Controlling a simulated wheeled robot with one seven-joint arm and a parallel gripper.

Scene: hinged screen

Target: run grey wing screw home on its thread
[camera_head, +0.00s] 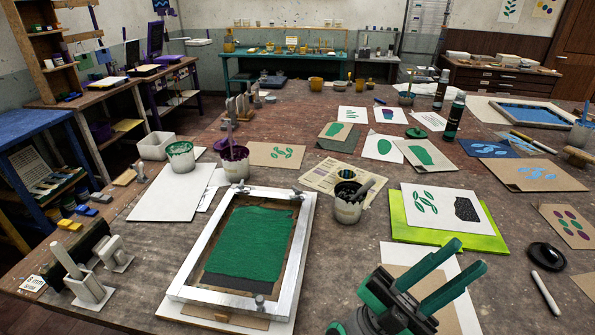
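The screen (174,284) has a pale metal-and-white frame and a mesh with a green area. It lies flat on the worktable, left of my gripper. A small dark grey piece (260,299) sits on its near rail; it may be the grey wing screw, but it is too small to tell its shape or how far it is threaded. Grey upright clamp-like pieces (88,287) with a black bar stand at the table's left edge. My gripper (468,254), with teal fingers, is at the lower right. Its fingers are apart with nothing seen between them.
A bright green board (436,236) with a print lies just beyond my gripper. A black round lid (546,256) and a white marker (546,294) lie to the right.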

